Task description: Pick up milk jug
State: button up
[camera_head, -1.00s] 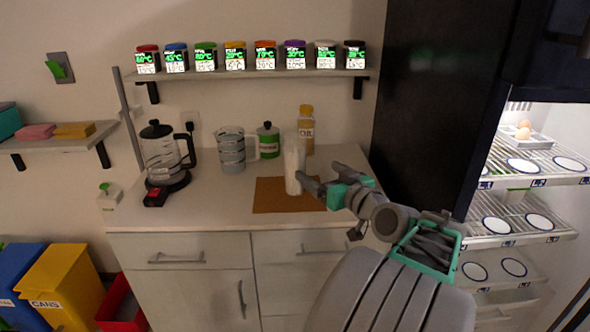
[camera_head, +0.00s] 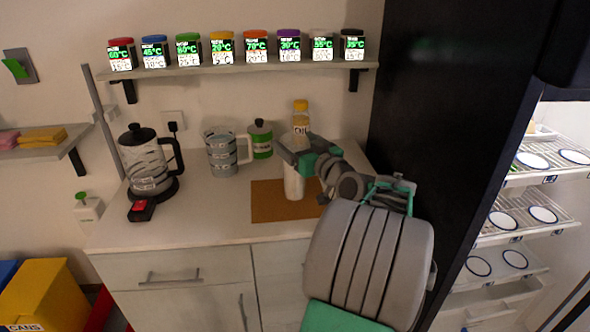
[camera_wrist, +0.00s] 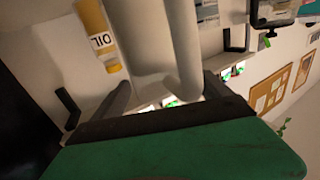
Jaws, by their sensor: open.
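The milk jug (camera_head: 293,184) is a tall, plain white vessel standing upright on a brown mat (camera_head: 270,207) on the counter. In the head view my gripper (camera_head: 291,156) is at the jug's upper part and hides its top. In the wrist view the jug's pale body (camera_wrist: 145,35) and handle (camera_wrist: 185,45) show ahead, between the two spread fingers of my gripper (camera_wrist: 168,85). My gripper is open. I cannot tell whether a finger touches the jug.
A yellow-capped oil bottle (camera_head: 300,120) stands close behind the jug. A measuring jug (camera_head: 222,152), a green canister (camera_head: 261,140) and a kettle (camera_head: 148,165) stand to the left. A shelf of spice dispensers (camera_head: 236,67) is above. The dark fridge side (camera_head: 420,90) is at right.

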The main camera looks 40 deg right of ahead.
jog(key=shift+w, duration=0.1)
jog(key=shift+c, duration=0.5)
grip_shut()
jog(key=shift+r, duration=0.15)
dwell(0.4)
